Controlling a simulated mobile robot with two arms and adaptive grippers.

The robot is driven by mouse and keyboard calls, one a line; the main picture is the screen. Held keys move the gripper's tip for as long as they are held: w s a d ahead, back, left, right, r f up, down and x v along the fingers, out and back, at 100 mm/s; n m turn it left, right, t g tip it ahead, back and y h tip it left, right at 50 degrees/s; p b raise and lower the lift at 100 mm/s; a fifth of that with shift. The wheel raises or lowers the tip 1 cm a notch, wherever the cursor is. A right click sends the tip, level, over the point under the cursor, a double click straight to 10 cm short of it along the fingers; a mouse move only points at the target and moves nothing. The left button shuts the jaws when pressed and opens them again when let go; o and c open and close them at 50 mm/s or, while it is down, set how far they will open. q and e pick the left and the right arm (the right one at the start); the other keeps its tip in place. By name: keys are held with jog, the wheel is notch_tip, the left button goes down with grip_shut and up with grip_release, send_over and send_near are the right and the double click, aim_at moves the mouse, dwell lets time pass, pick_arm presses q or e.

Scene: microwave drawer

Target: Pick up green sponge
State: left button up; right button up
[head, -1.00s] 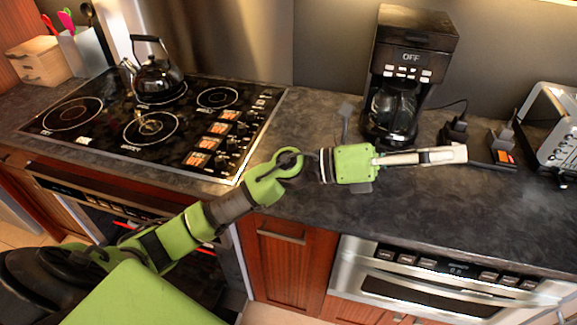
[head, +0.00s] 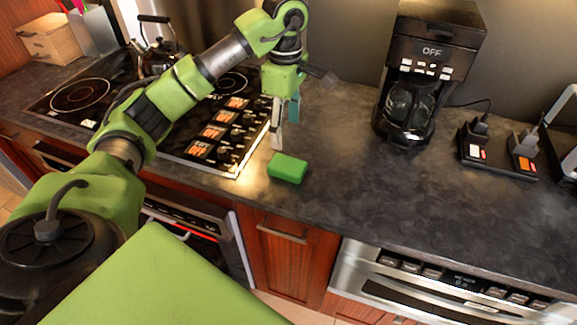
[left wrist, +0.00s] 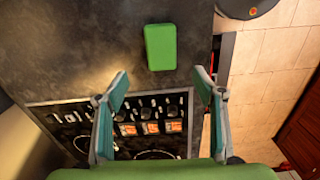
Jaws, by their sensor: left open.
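The green sponge (head: 287,168) lies flat on the dark countertop, close to the right edge of the cooktop and near the counter's front edge. It also shows in the left wrist view (left wrist: 160,47), just beyond the fingers. My left gripper (head: 283,128) points down above the counter, slightly behind and above the sponge. In the left wrist view the left gripper (left wrist: 160,85) has its two fingers spread wide, with nothing between them, and the sponge lies ahead, roughly centred. My right gripper is not in view.
The cooktop (head: 190,105) with its knobs is left of the sponge, and a kettle (head: 157,50) stands on it. A coffee maker (head: 425,75) stands at the back right, beside a black power strip (head: 500,155). The counter right of the sponge is clear.

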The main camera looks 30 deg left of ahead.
pick_arm(q)
send_over(287, 163)
notch_tip(287, 163, down, 7)
jog(key=shift+a+f, duration=0.1)
jog(key=shift+f+p, duration=0.4)
notch_tip(287, 163, down, 4)
jog(key=shift+s+f+p, duration=0.1)
jog(key=shift+p, duration=0.9)
jog(key=shift+f, duration=0.25)
jog(key=c, duration=0.9)
